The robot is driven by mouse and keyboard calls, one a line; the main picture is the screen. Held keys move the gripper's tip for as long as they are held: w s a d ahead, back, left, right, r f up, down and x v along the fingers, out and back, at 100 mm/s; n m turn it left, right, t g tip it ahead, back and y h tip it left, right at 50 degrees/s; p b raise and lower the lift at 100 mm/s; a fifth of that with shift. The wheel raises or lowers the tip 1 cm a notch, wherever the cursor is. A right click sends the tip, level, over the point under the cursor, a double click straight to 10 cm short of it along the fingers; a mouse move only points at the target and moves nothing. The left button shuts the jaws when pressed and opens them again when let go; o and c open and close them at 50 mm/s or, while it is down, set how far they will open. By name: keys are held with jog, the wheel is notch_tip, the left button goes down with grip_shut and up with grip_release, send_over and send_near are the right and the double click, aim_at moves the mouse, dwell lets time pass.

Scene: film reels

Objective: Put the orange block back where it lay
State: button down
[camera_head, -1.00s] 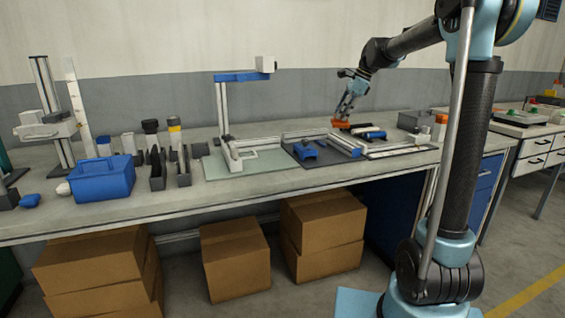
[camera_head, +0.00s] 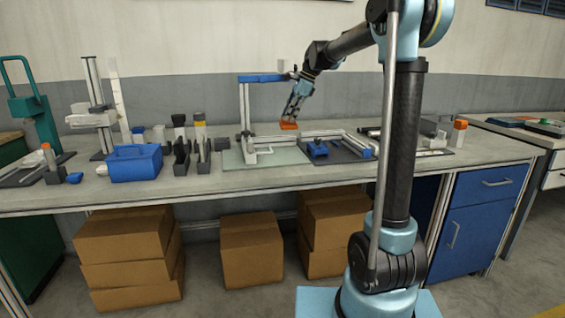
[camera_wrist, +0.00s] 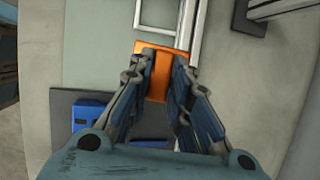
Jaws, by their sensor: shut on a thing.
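The orange block (camera_head: 289,126) is in my gripper (camera_head: 290,119), near the back of the bench in the head view. It lies above or just behind the white L-shaped frame (camera_head: 285,141); its exact height over the bench is hard to tell. In the wrist view the orange block (camera_wrist: 155,112) sits between the two fingers of my gripper (camera_wrist: 158,92), which are shut on it. The fingers hide part of its sides.
A dark mat with a blue piece (camera_head: 318,148) lies to the right, a pale green mat (camera_head: 236,160) to the left. A blue-armed stand (camera_head: 245,110) rises close to the left of my gripper.

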jog(key=shift+s+a, duration=0.1)
jog(key=shift+a, duration=0.25)
jog(key=s+d+g, duration=0.2)
jog(key=s+d, duration=0.1)
jog(key=s, duration=0.5)
jog(key=shift+s+d+f, duration=0.1)
jog(key=shift+s+f, duration=0.05)
jog(key=shift+f, duration=2.35)
jog(key=shift+s+d+f, duration=0.1)
jog(key=shift+s+f, duration=0.05)
jog(key=shift+f, duration=2.3)
jog(key=shift+f, duration=0.1)
jog(key=c, duration=1.5)
grip_release()
